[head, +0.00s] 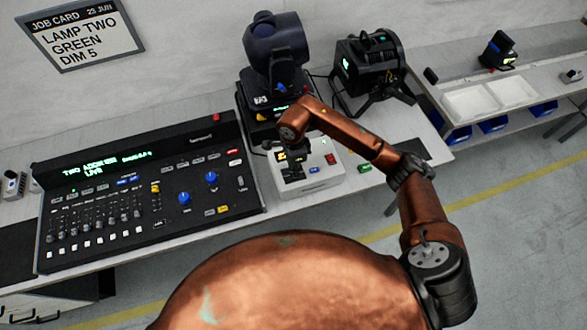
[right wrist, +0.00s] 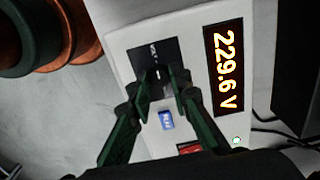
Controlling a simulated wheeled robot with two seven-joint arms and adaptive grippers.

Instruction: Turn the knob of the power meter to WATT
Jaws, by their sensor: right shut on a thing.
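The power meter (head: 322,182) is a white box on the bench, right of the lighting console. In the right wrist view the meter (right wrist: 192,42) has a dark dial plate (right wrist: 147,54) and a lit display (right wrist: 223,68) reading 229.6 V. My right gripper (head: 292,178) is over the meter's top face. In the right wrist view its green fingers (right wrist: 161,82) are shut on the knob, which is mostly hidden between them. The dial's small labels are too small to read. My left gripper is in neither view.
A blue button (right wrist: 166,120) and a red switch (right wrist: 189,149) sit close to the fingers on the meter. A moving-head lamp (head: 275,55) stands behind it, and a black par can (head: 367,65) behind right. The console (head: 140,190) is at left.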

